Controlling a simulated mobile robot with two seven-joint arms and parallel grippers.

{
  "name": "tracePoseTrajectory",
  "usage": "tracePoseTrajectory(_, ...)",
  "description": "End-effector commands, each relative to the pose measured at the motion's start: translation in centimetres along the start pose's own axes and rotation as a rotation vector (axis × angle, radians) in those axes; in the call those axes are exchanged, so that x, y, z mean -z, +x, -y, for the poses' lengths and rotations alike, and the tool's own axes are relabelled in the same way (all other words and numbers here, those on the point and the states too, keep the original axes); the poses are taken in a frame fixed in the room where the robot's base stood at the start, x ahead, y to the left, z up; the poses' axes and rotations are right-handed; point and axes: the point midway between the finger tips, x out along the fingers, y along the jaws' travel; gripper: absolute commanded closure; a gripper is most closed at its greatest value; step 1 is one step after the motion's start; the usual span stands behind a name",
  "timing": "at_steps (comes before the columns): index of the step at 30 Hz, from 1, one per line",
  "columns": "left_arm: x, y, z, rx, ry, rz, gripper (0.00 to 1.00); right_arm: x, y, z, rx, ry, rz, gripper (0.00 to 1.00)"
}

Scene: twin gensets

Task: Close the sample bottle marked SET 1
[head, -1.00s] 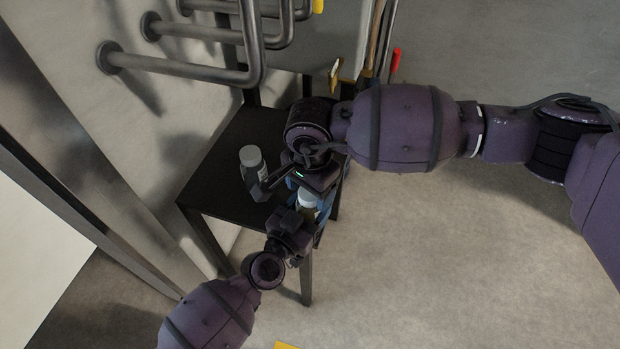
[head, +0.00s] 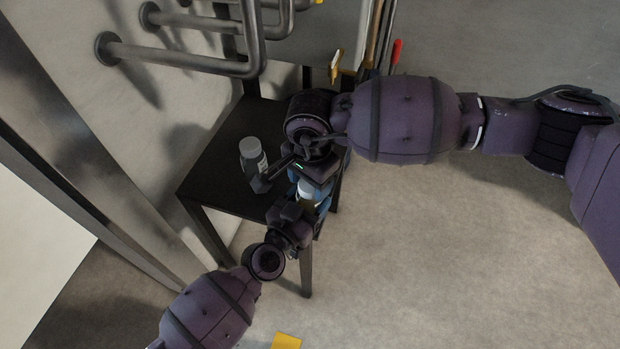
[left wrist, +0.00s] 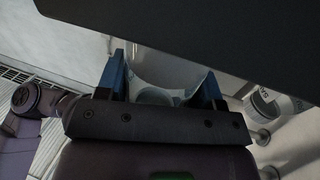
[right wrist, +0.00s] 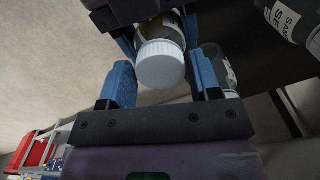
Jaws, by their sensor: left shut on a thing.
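A white-capped bottle (head: 306,188) is between my two grippers beside the black table; its label cannot be read. My left gripper (head: 292,212) is shut on it; the left wrist view shows its clear body (left wrist: 165,72) between the blue fingers. In the right wrist view the white cap (right wrist: 161,64) sits on the bottle, between the blue fingertips of my right gripper (right wrist: 162,80). These fingers look open, with no clear contact. A second bottle (head: 252,154) with a grey cap stands upright on the table. A label reading "SAMPLE SE…" (right wrist: 286,20) shows, its number cut off.
The black table (head: 222,185) has bare room around the standing bottle. Grey pipes (head: 185,67) run along the wall above it. Another labelled bottle (right wrist: 229,75) is partly hidden behind the right finger. The floor on the right is clear.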

Motion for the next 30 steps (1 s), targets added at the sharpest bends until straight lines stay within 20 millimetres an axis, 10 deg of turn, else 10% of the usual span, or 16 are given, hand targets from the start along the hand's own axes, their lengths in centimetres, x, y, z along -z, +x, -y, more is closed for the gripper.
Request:
tracePoseTrajectory(16,0.0,0.0,0.0,0.0,0.001,0.0,1.0,0.1,-1.0,0.1,0.001,0.0,-0.001,0.23)
tracePoseTrajectory(30,0.0,0.0,0.0,0.0,0.001,0.0,1.0,0.0,-9.3,0.0,0.003,-0.002,-0.001,0.23)
